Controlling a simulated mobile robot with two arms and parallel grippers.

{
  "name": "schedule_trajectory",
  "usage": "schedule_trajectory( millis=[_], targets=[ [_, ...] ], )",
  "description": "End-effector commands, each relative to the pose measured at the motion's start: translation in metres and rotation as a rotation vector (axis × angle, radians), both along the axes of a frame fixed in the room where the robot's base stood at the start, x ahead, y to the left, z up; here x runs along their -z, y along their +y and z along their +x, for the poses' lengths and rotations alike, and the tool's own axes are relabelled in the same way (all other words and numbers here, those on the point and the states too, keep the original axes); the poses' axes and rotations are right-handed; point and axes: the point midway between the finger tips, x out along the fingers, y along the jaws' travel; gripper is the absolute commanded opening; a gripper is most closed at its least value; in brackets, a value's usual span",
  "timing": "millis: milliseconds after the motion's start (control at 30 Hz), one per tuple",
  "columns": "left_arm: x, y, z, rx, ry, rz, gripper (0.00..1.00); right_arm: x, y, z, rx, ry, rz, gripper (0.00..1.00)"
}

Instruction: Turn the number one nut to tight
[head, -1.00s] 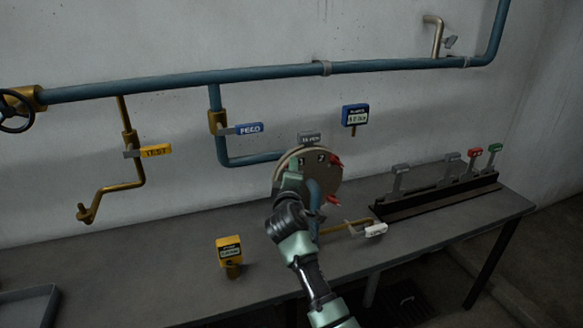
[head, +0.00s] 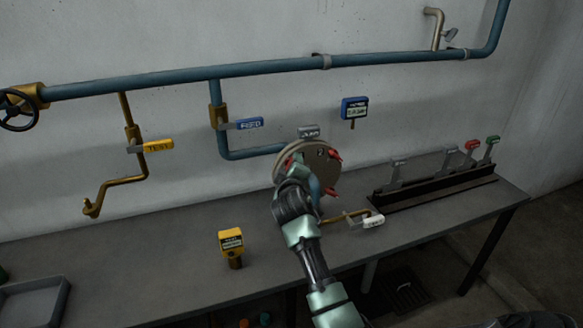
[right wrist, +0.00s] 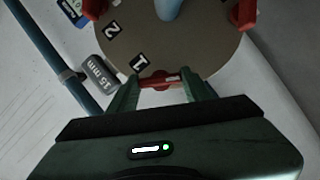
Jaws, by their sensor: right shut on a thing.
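A round tan cover plate (head: 322,178) with red nuts around its rim sits at the end of the blue pipe. In the right wrist view the plate (right wrist: 185,45) carries the numbers 1 and 2. The red number one nut (right wrist: 160,79) is beside the "1" mark, between the fingers of my right gripper (right wrist: 162,90), which is shut on it. In the head view my right gripper (head: 294,166) covers the plate's left side and hides this nut. Other red nuts show on the plate's right side (head: 335,155) and at the plate's edge in the wrist view (right wrist: 243,14). My left gripper is not in view.
A grey tag (head: 308,132) stands at the plate's top. A brass pipe with a white-tagged lever (head: 373,220) is close to its lower right. A yellow gauge (head: 231,242) stands on the bench (head: 150,265). Several levers (head: 440,178) are at right; a grey tray (head: 30,300) is at left.

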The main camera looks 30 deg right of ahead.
Motion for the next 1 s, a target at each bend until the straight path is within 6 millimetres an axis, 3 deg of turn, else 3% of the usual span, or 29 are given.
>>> schedule_trajectory(
  millis=[133, 167, 200, 233, 633, 1000],
  targets=[
    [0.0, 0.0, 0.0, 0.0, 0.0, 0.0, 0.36, 0.003, 0.001, 0.0, 0.001, 0.003, 0.007, 0.09],
    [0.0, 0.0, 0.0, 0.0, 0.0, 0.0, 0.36, 0.003, 0.001, 0.0, 0.001, 0.003, 0.007, 0.57],
    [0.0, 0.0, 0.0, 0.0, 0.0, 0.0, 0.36, 0.003, 0.001, 0.0, 0.001, 0.003, 0.007, 0.69],
    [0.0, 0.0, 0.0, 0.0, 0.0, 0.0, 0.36, 0.003, 0.001, 0.0, 0.0, 0.002, 0.006, 0.71],
    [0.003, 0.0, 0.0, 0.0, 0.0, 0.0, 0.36, 0.0, 0.005, -0.006, -0.001, 0.0, 0.001, 0.71],
    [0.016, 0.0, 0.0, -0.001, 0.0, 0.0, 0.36, -0.01, 0.036, -0.054, -0.001, 0.0, 0.004, 0.71]
  ],
)
